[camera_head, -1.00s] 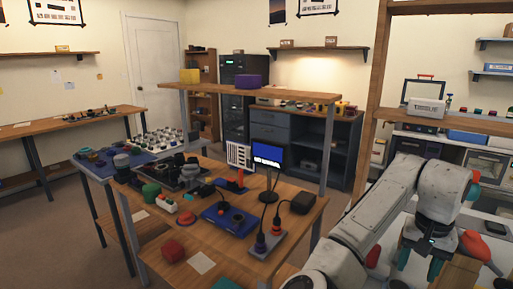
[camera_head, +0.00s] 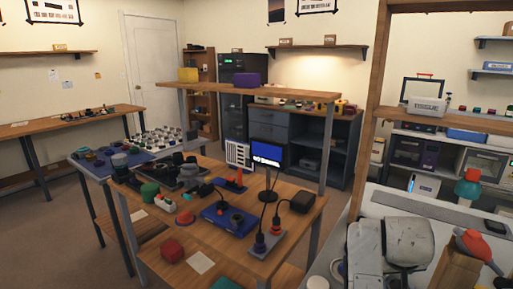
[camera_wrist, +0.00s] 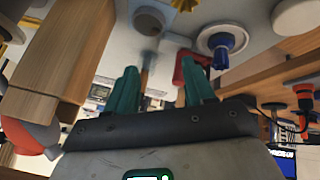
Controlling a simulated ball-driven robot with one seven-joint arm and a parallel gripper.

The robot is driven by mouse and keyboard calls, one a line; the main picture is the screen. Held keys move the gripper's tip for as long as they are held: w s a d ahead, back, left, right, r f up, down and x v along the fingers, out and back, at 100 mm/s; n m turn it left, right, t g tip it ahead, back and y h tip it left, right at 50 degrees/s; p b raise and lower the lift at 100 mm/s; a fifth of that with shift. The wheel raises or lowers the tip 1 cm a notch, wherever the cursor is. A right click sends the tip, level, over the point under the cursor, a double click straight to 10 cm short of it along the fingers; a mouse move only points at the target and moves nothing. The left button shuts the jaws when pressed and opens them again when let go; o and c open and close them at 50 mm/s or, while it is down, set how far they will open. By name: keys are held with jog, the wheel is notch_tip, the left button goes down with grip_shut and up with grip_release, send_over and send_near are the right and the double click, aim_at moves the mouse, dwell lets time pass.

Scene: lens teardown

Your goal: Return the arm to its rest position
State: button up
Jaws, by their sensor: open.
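My gripper (camera_wrist: 160,84) shows in the wrist view with its two teal fingers spread apart and nothing between them. In the head view my arm (camera_head: 405,243) is folded low at the bottom right, over the grey-white bench (camera_head: 385,196). The gripper's fingers are out of sight in the head view.
In the wrist view, a wooden post (camera_wrist: 75,50) stands close on the left, and a red part (camera_wrist: 191,72) and a blue part (camera_wrist: 221,45) lie beyond the fingers. The wooden workbench (camera_head: 232,262) carries a monitor (camera_head: 267,153) and a blue tray (camera_head: 222,222).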

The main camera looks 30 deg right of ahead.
jog(key=s+a+f+n+t+y, duration=0.1)
jog(key=a+f+n+y, duration=0.15)
jog(key=a+f, duration=0.45)
jog(key=s+a+f+n+t+y, duration=0.1)
jog(key=a+f+n+y, duration=0.15)
jog(key=a, duration=0.95)
jog(key=s+a+f+n+t+y, duration=0.1)
jog(key=s+a+f+n+y, duration=0.15)
jog(key=a+f, duration=0.45)
jog(key=s+f+g+h+p, duration=0.1)
jog(key=s+g, duration=0.3)
jog(key=s, duration=0.5)
jog(key=shift+s+f+p, duration=0.2)
jog(key=shift+f+p, duration=0.05)
jog(key=shift+p, duration=0.45)
